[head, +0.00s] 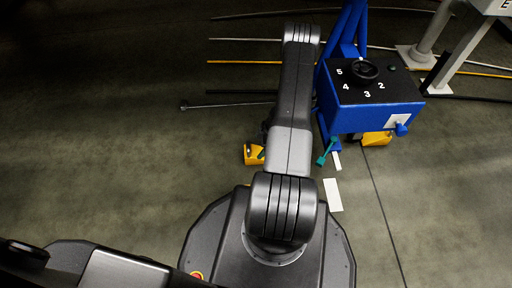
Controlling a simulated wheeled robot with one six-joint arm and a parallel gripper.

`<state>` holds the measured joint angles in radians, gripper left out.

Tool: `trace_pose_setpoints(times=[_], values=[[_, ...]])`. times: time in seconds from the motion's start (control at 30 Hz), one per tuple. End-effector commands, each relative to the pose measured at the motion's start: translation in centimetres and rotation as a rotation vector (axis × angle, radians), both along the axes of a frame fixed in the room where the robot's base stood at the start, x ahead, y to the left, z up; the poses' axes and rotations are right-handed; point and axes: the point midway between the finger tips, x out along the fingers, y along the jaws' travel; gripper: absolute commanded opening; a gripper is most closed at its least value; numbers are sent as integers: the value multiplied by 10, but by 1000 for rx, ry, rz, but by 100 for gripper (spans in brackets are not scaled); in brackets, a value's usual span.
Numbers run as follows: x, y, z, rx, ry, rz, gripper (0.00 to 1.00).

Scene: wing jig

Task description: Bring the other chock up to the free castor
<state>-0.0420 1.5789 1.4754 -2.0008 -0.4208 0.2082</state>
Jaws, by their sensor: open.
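A yellow chock (251,154) with a dark top and a teal bit lies on the floor just left of my arm, which covers its right side. A second yellow chock (377,139) is on the floor under the right part of the blue jig stand (372,108). The castors are not clearly seen; the stand's box hides its underside. A teal lever (326,152) sticks out at the stand's lower left. My gripper's fingers are hidden behind my arm; only a small dark part shows beside the arm, above the first chock.
The blue box carries a dark dial (364,70) with numbers. White strips (333,194) mark the floor in front of it. Several thin rods (240,62) lie across the floor behind my arm. A grey-footed stand (418,57) is at upper right. The left floor is clear.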

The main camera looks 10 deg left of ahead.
Motion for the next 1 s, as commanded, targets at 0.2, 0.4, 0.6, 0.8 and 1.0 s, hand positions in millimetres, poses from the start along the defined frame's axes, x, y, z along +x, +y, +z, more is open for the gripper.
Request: trace_pose_setpoints(times=[0.2,0.4,0.6,0.8,1.0], values=[[4,-16,43,0,0,-1,94],[6,-22,56,1,0,0,94],[6,-22,56,1,1,0,94],[6,-21,53,1,1,0,94],[3,-14,31,-1,3,1,94]])
